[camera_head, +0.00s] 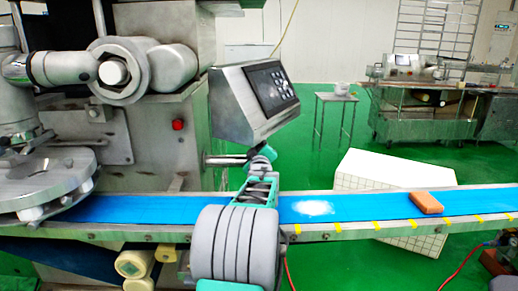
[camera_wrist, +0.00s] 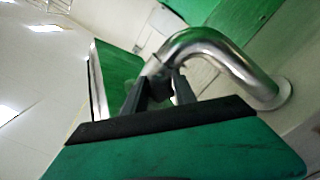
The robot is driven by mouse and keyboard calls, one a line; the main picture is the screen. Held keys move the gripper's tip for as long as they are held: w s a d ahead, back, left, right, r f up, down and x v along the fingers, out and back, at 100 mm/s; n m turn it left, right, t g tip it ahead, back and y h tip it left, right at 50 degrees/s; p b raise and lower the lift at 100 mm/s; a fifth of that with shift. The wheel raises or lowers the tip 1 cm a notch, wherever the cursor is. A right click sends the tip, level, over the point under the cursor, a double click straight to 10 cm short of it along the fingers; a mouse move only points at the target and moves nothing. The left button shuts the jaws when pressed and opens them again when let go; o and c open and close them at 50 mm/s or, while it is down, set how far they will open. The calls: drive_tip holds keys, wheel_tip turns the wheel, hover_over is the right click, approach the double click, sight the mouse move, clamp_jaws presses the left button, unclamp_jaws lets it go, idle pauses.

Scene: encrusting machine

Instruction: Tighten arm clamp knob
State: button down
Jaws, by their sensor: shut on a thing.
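The control panel box (camera_head: 255,103) with a dark keypad face stands above the blue belt in the head view. A short metal arm (camera_head: 228,160) sticks out below it. In the wrist view a bent shiny metal tube (camera_wrist: 215,45) curves in from the right. A small dark knob (camera_wrist: 163,88) sits at the tube's near end, between my two dark fingers. My gripper (camera_wrist: 160,93) is shut on this knob. In the head view my gripper (camera_head: 262,157) reaches up just under the panel. The knob is hidden there behind my gripper.
The blue conveyor belt (camera_head: 355,204) runs below my gripper, with an orange block (camera_head: 426,202) at right. A red button (camera_head: 178,125) is on the machine body to the left. A side table (camera_head: 335,97) and steel carts stand far behind. Green floor is open between.

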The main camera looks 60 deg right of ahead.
drive_tip(key=shift+f+m+b, duration=0.15)
drive_tip(key=shift+m+b, duration=0.2)
drive_tip(key=shift+m, duration=0.15)
drive_tip(key=shift+m+b, duration=0.6)
drive_tip(key=shift+m, duration=0.3)
drive_tip(key=m+b, duration=0.2)
drive_tip(key=m, duration=0.2)
drive_tip(key=shift+m, duration=0.3)
drive_tip(key=m+b, duration=0.1)
drive_tip(key=m, duration=0.2)
drive_tip(key=shift+m+b, duration=0.35)
drive_tip(key=shift+m, duration=1.55)
drive_tip(key=c, duration=1)
unclamp_jaws()
